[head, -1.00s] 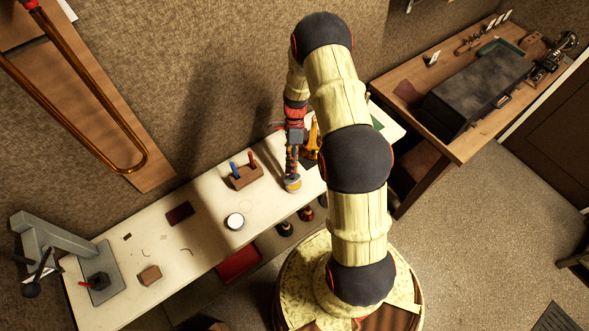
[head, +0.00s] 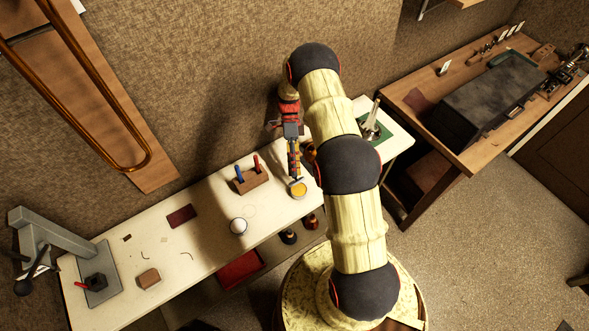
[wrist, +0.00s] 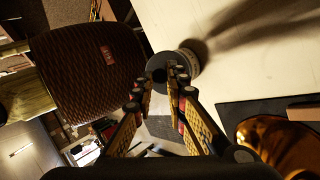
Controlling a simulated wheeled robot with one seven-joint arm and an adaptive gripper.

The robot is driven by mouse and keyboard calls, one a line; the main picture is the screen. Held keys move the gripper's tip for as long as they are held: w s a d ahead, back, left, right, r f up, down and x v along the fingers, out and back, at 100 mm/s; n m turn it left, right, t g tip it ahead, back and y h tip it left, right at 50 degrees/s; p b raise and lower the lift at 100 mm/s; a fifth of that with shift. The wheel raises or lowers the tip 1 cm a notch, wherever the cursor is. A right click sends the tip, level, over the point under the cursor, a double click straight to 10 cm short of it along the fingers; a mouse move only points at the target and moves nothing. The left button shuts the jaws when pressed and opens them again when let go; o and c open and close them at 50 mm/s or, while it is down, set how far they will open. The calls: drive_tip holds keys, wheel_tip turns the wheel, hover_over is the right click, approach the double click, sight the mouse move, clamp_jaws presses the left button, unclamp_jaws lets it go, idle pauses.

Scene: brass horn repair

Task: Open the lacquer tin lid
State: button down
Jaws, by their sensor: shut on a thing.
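The lacquer tin (head: 299,191) stands near the front edge of the white bench, with a round amber top showing in the head view. My gripper (head: 296,178) reaches down to the tin's back edge. In the wrist view a dark grey disc (wrist: 157,66), which looks like the lid, lies at my fingertips (wrist: 158,82) and overlaps the tin's pale wall (wrist: 190,62). My gripper is shut on the lid. The small gap between lid and tin is too small to judge.
A wooden block (head: 251,181) with red and blue handled tools stands left of the tin. A green mat (head: 374,134) lies to the right. A shiny brass piece (wrist: 275,140) is close to my gripper in the wrist view.

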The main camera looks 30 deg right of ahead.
drive_tip(key=shift+f, duration=0.1)
drive_tip(key=c, duration=1.9)
unclamp_jaws()
drive_tip(key=shift+o, duration=0.8)
wheel_tip(320, 180, up, 10)
